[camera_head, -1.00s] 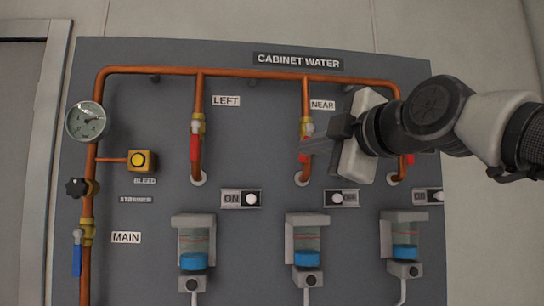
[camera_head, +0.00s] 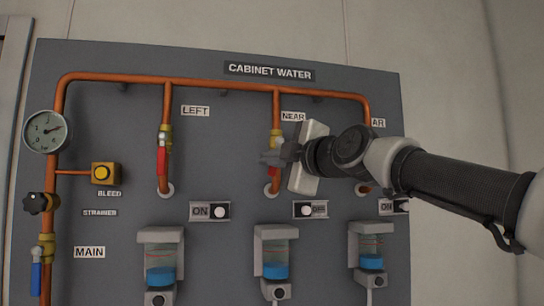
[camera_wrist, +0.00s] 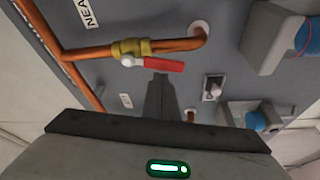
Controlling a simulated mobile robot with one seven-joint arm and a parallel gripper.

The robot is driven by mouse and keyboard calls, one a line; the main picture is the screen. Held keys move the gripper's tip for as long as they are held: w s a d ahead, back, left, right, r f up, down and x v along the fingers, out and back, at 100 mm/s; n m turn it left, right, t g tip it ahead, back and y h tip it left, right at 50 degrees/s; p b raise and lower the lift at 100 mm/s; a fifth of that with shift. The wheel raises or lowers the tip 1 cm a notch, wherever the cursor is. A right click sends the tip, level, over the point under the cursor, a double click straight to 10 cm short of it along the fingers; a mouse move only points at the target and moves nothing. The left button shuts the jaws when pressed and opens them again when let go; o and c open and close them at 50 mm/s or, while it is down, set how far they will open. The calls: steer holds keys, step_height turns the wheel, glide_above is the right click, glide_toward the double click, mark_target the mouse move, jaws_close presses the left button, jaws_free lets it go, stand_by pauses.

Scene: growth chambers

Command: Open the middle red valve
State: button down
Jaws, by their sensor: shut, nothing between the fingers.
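The middle red valve hangs on the copper pipe under the NEAR label. In the wrist view its red handle (camera_wrist: 163,65) lies roughly along the pipe, beside the yellow valve body (camera_wrist: 130,48). In the head view the yellow body (camera_head: 276,138) shows, but my gripper hides most of the handle. My gripper (camera_head: 266,158) is in front of this valve. Its fingers are shut and empty; in the wrist view the fingertips (camera_wrist: 160,78) appear just beside the handle's side. I cannot tell whether they touch it.
The left red valve (camera_head: 162,158) hangs handle-down on its own pipe. A gauge (camera_head: 45,131), yellow bleed button (camera_head: 105,173) and blue main valve handle (camera_head: 37,276) are at the left. My arm covers the far valve.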

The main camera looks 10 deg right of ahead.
steer(key=shift+f, duration=0.1)
stand_by(0.3)
steer(key=shift+d+f+n+g, duration=0.25)
steer(key=shift+d+n+g, duration=0.05)
steer(key=shift+d+n, duration=0.5)
steer(key=shift+a, duration=0.15)
